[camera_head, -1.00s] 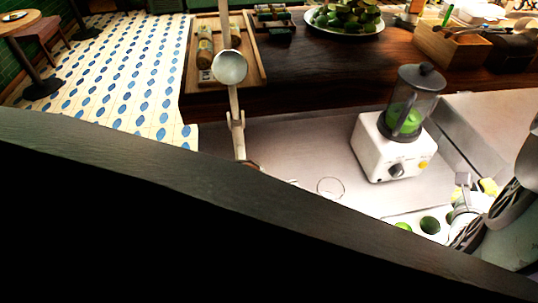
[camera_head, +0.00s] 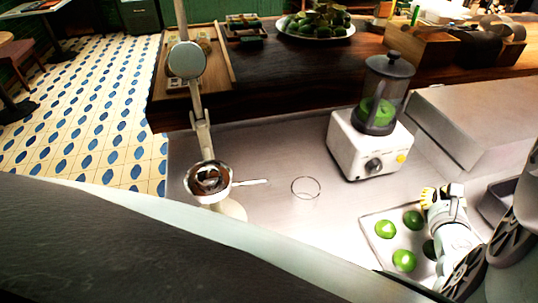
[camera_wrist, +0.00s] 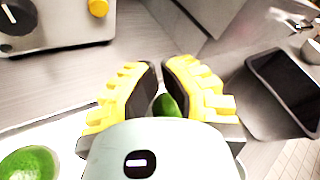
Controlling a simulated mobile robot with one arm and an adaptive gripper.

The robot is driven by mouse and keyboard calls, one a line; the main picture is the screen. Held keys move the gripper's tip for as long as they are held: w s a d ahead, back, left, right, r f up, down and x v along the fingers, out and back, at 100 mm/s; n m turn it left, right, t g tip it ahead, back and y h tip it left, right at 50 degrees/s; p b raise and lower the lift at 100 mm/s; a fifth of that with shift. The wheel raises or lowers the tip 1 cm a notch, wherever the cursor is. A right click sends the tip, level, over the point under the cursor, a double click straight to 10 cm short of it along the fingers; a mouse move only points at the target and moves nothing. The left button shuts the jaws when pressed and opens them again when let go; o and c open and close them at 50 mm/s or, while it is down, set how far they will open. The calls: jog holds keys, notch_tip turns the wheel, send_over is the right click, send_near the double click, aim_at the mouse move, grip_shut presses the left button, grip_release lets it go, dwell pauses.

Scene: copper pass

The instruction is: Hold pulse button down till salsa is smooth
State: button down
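The blender has a white base (camera_head: 360,150) with a dark knob (camera_head: 373,166) and a yellow button (camera_head: 400,157). Its clear lidded jar (camera_head: 386,88) holds green salsa (camera_head: 376,112). In the wrist view the knob (camera_wrist: 18,16) and yellow button (camera_wrist: 98,8) show at the top left. My gripper (camera_head: 441,190) is in front and right of the blender, over the tray of limes, apart from the button. In the wrist view my yellow-padded fingers (camera_wrist: 160,68) are slightly open, with a narrow gap. A green lime (camera_wrist: 167,105) shows in that gap; nothing appears held.
A metal tray (camera_head: 375,222) with limes lies below my gripper. A citrus press (camera_head: 207,175) stands left, with a clear glass ring (camera_head: 305,188) beside it. A steel block (camera_head: 480,120) is right of the blender. A dark tray (camera_wrist: 285,85) lies right in the wrist view.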

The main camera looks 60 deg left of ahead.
aim_at(401, 159)
jog(key=a, duration=0.2)
jog(key=w+a+p, duration=0.1)
jog(key=a, duration=0.1)
jog(key=w+a, duration=0.1)
jog(key=a, duration=0.1)
jog(key=shift+w+a, duration=0.15)
jog(key=shift+a, duration=0.05)
jog(key=shift+w+a+p, duration=0.1)
jog(key=shift+a+p, duration=0.2)
jog(key=shift+a, duration=0.35)
jog(key=c, duration=1.7)
grip_release()
jog(key=shift+d, duration=0.1)
grip_shut()
jog(key=shift+w, duration=0.15)
jog(key=shift+w+a, duration=0.1)
jog(key=shift+a, duration=0.3)
jog(key=shift+w+a, duration=0.15)
jog(key=shift+a, duration=0.3)
dwell(0.5)
jog(key=shift+d, duration=0.1)
dwell(1.0)
jog(key=shift+s+d, duration=0.35)
jog(key=shift+d, duration=0.4)
